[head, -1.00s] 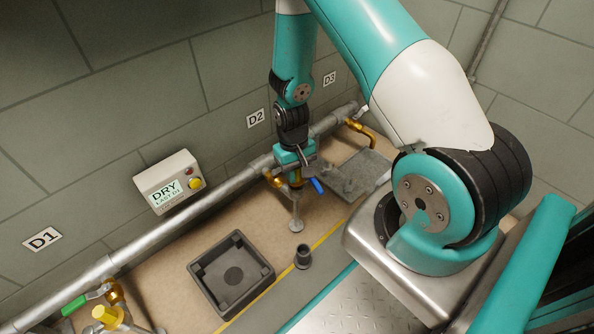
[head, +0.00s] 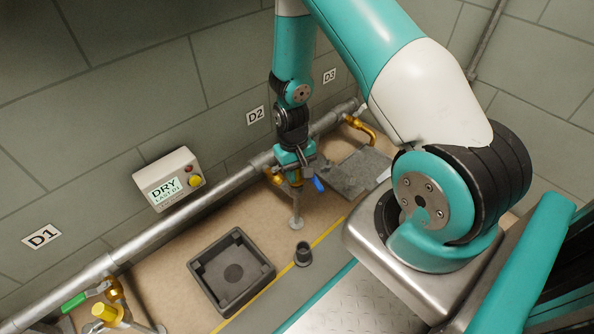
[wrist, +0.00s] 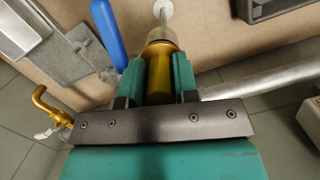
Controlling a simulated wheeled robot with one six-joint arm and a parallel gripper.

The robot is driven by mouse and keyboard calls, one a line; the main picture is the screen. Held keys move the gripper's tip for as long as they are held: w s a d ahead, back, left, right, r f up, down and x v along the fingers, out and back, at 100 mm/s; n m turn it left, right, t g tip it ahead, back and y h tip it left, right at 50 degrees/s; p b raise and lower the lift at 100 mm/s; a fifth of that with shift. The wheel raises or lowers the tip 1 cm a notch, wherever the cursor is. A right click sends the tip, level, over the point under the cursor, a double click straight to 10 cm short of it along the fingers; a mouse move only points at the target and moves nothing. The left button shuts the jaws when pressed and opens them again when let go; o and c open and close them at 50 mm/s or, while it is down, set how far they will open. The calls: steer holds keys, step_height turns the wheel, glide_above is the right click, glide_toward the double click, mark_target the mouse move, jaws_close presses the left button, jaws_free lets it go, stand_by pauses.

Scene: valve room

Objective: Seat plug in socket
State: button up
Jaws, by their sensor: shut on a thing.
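My gripper (head: 294,168) points down at the pipe below the D2 sign. In the wrist view its two teal fingers (wrist: 159,80) are shut on a brass-gold cylinder (wrist: 159,75), which appears to be the plug. A pale collar (wrist: 161,36) shows at the cylinder's far end, with a pale post and round foot (wrist: 163,9) beyond. The collar may be the socket; I cannot tell whether the cylinder sits inside it or only touches it. The foot (head: 296,223) also shows below my gripper in the head view.
A blue valve handle (wrist: 108,34) is close beside one finger. A grey pipe (head: 190,217) runs along the wall. A dark square tray (head: 256,297) and a small dark cup (head: 303,255) stand nearby.

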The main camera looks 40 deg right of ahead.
steer(key=shift+f, duration=0.4)
stand_by(0.4)
steer(key=o, duration=1.1)
steer(key=shift+c, duration=0.2)
steer(key=shift+c, duration=0.4)
steer(key=shift+o, duration=0.7)
steer(key=shift+d, duration=0.1)
steer(key=shift+r, duration=0.1)
steer(key=shift+c, duration=0.2)
